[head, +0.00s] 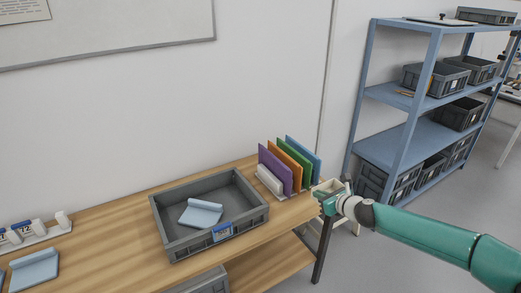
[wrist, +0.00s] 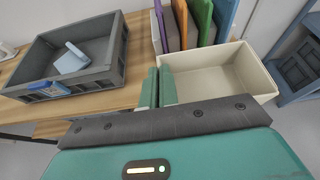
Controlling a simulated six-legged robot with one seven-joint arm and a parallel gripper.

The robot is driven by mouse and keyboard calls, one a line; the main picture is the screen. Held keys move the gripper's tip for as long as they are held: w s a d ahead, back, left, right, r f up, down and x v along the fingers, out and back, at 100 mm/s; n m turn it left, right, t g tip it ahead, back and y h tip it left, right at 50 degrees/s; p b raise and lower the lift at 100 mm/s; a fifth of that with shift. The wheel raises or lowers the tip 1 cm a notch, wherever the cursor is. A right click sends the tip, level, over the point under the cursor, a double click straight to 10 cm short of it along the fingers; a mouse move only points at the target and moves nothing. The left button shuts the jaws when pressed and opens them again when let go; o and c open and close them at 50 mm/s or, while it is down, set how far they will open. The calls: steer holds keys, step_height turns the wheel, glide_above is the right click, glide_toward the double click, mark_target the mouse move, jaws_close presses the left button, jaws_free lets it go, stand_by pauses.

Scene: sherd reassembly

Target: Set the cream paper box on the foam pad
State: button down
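The cream paper box (head: 327,187) is an open-topped box just off the right end of the wooden table, and it shows large in the wrist view (wrist: 225,75). My gripper (wrist: 157,88) has its two green fingers close together at the box's left wall, pinching that wall; in the head view my gripper (head: 334,201) is partly hidden by the box. The box looks empty and roughly level. A pale blue pad-like piece with a rolled edge (head: 200,214) lies in the grey crate, and a similar one (head: 35,270) lies at the table's left; I cannot tell which is the foam pad.
The grey crate (head: 165,232) stands mid-table. A rack with purple, orange, green and blue upright boards (head: 275,170) stands at the table's right end, close to the box. White cylinders on a stand (head: 35,231) are at the left. Blue shelving (head: 420,75) stands at right.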

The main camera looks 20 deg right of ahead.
steer(key=shift+w+f, duration=0.1)
steer(key=a+r+n+y, duration=0.1)
steer(key=a+r, duration=0.1)
steer(key=a, duration=1.3)
steer(key=w+a+r+y, duration=0.1)
steer(key=a+r, duration=0.2)
steer(key=a, duration=1.3)
steer(key=shift+n, duration=0.4)
